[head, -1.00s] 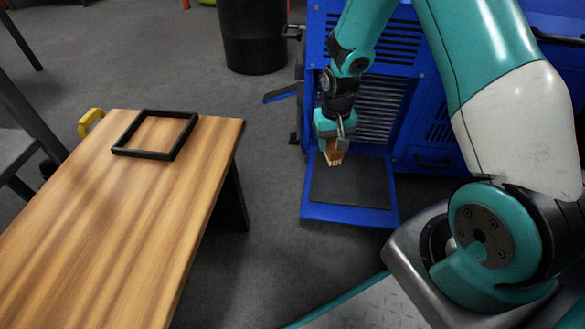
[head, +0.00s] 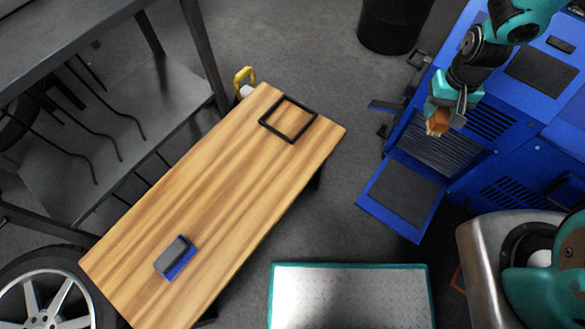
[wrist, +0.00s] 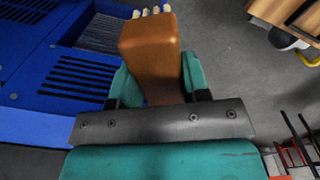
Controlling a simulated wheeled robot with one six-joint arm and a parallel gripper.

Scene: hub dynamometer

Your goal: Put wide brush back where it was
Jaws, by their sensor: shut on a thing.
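The wide brush (head: 437,121) has a brown body and pale bristle tufts. My gripper (head: 450,110) is shut on it in the head view and holds it in the air near the blue machine's grille. In the wrist view the brush (wrist: 151,52) stands out between the teal fingers of my gripper (wrist: 152,85), with its tufts at the far end. A black square frame (head: 288,119) lies empty on the far end of the wooden table (head: 225,190).
The blue machine (head: 480,140) has a low dark-topped platform (head: 402,195) in front. A blue and grey block (head: 175,257) lies on the near part of the table. A black bin (head: 393,22) stands behind. Grey floor separates table and machine.

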